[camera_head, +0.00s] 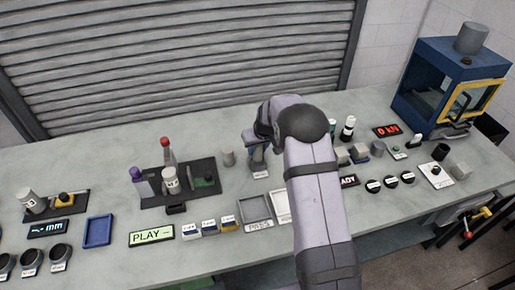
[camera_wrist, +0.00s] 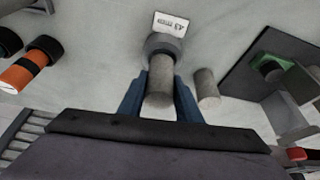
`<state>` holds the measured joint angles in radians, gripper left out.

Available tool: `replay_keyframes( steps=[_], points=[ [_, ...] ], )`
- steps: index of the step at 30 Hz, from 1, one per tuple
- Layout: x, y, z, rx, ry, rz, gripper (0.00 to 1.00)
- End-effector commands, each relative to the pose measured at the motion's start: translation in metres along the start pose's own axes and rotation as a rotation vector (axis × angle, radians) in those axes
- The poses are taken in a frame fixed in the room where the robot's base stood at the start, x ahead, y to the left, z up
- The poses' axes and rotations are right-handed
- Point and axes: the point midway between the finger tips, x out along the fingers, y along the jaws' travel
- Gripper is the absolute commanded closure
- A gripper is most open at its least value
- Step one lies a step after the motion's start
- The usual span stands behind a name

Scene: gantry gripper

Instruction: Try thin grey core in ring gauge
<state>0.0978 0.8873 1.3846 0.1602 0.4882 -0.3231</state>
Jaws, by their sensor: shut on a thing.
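My gripper (camera_wrist: 160,90) is shut on a grey core (camera_wrist: 159,88), which sits between its two blue fingers in the wrist view. The dark ring gauge (camera_wrist: 164,43) with its white "43 mm" label is just beyond the core's far end. The core lines up with the ring and overlaps it in the picture; I cannot tell how far it is inside. In the head view my gripper (camera_head: 258,152) is low over the label (camera_head: 260,174), and hides the core and most of the ring. A second grey core (camera_wrist: 207,87) stands close beside the right finger; it also shows in the head view (camera_head: 228,157).
Two square trays, one marked PASS (camera_head: 256,210), lie in front. An orange-and-black cylinder (camera_wrist: 30,68) is at the wrist view's left. A blue-and-yellow press (camera_head: 440,85) stands far right.

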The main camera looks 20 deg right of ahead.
Motion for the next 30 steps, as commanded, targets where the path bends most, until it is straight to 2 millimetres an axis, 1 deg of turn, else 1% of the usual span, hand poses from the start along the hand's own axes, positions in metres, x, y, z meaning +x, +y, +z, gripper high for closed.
replay_keyframes(
  steps=[14, 30],
  points=[
    [-0.0006, 0.0002, -0.0009, 0.000, 0.002, 0.000, 0.99],
    [0.0043, 0.0002, 0.0011, 0.000, 0.002, 0.000, 0.99]
  ],
)
